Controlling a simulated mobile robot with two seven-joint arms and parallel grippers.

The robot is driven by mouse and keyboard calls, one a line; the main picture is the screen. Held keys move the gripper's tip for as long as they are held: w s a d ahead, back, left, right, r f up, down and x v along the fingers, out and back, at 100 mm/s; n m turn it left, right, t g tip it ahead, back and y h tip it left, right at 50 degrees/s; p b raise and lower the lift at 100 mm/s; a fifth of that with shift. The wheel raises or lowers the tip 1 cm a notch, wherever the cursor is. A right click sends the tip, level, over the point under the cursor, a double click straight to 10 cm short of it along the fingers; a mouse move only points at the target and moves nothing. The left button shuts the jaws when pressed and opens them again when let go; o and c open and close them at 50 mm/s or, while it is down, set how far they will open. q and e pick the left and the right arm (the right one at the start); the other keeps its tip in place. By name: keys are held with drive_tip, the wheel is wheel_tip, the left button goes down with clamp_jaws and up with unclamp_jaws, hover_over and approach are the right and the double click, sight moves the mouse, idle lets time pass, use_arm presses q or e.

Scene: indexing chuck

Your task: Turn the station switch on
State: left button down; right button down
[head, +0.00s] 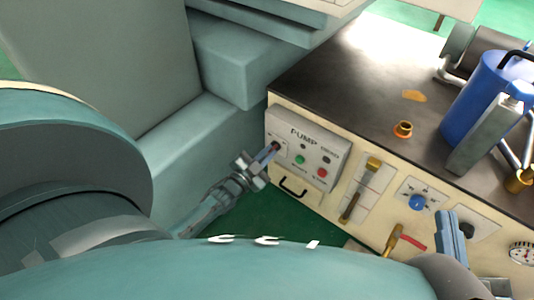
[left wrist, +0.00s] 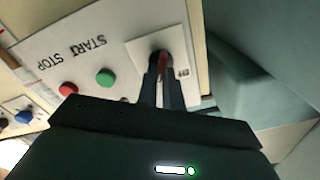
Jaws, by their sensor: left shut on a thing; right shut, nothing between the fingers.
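The station switch (left wrist: 163,61) is a small red lever on a white plate at one end of the PUMP panel (head: 310,146). An "OFF" label shows on the plate in the left wrist view. My left gripper (head: 271,151) reaches the panel's left end, and its fingers (left wrist: 160,75) are shut on the lever. The fingers hide part of the lever, so I cannot tell its exact position. My right gripper (head: 447,215) is shut and empty, in front of the bench at the right, away from the switch.
Green (head: 300,159) and red (head: 321,172) buttons sit close to the switch. Along the bench front are a brass-ended lever (head: 373,164), a blue knob (head: 417,202) and a gauge (head: 522,252).

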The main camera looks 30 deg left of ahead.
use_arm(q)
drive_tip(key=c, duration=1.5)
unclamp_jaws()
drive_tip(key=shift+c, duration=0.2)
drive_tip(key=shift+s, duration=0.3)
drive_tip(key=s+a+p, duration=0.1)
drive_tip(key=s+p, duration=0.2)
drive_tip(key=s, duration=0.9)
drive_tip(key=shift+s+p, duration=0.35)
drive_tip(key=shift+p, duration=0.05)
use_arm(e)
drive_tip(key=shift+d+n+h, duration=0.4)
drive_tip(key=shift+h, duration=0.1)
drive_tip(key=shift+f, duration=0.1)
